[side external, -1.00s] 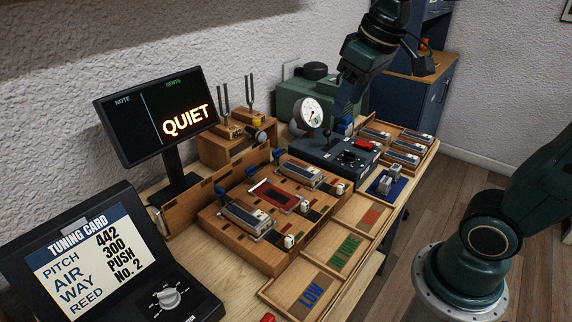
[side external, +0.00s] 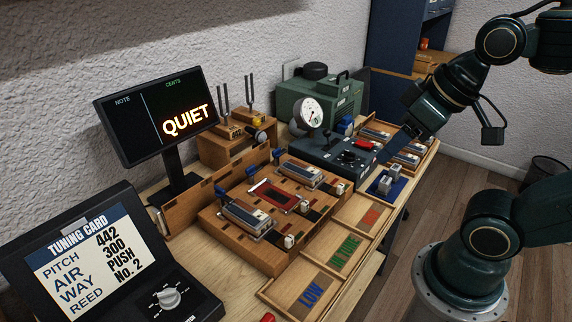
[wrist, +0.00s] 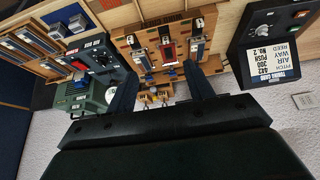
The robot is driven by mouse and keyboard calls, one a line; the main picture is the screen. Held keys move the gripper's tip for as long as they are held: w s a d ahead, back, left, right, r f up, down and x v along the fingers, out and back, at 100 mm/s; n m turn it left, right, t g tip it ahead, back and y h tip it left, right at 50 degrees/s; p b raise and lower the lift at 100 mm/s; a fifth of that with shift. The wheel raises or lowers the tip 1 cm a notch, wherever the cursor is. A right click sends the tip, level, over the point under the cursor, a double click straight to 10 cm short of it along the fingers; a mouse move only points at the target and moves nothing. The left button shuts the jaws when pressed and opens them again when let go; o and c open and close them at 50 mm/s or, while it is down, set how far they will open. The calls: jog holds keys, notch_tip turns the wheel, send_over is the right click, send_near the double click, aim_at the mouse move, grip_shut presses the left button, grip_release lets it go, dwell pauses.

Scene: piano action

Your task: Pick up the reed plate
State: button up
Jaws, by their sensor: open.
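Several silvery reed plates lie in a wooden tray (side external: 433,150) at the back right of the bench; one reed plate (side external: 407,159) shows beside my gripper. The tray's plates also show at the upper left of the wrist view (wrist: 30,42). Two more plates sit on the wooden bench block, one at its front (side external: 248,216) and one at its back (side external: 303,174), with a red-lined bed (side external: 274,195) between them. My gripper (side external: 388,154) is open, in front of part of the tray in the side view. In the wrist view my open fingers (wrist: 162,88) have nothing between them.
A dark control box (side external: 335,155) with a joystick and red switch stands left of the tray. A pressure gauge (side external: 312,112) and green machine (side external: 300,98) are behind it. A blue mat (side external: 388,185) with metal blocks and wooden bins (side external: 333,246) lie in front. The screen (side external: 160,115) reads QUIET.

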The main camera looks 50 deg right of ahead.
jog(key=o, duration=0.4)
dwell(0.3)
jog(key=w+d+g, duration=0.3)
jog(key=w+d, duration=0.1)
jog(key=w, duration=1)
jog(key=w+d+f+g, duration=0.1)
jog(key=w+d+f, duration=0.1)
jog(key=w+f, duration=0.2)
jog(key=w+d+f+g, duration=0.1)
jog(key=w+d+f, duration=0.2)
jog(key=w, duration=0.5)
jog(key=shift+d+f+g, duration=0.3)
jog(key=shift+d+f, duration=0.05)
jog(key=shift+f, duration=0.15)
jog(key=shift+f, duration=0.1)
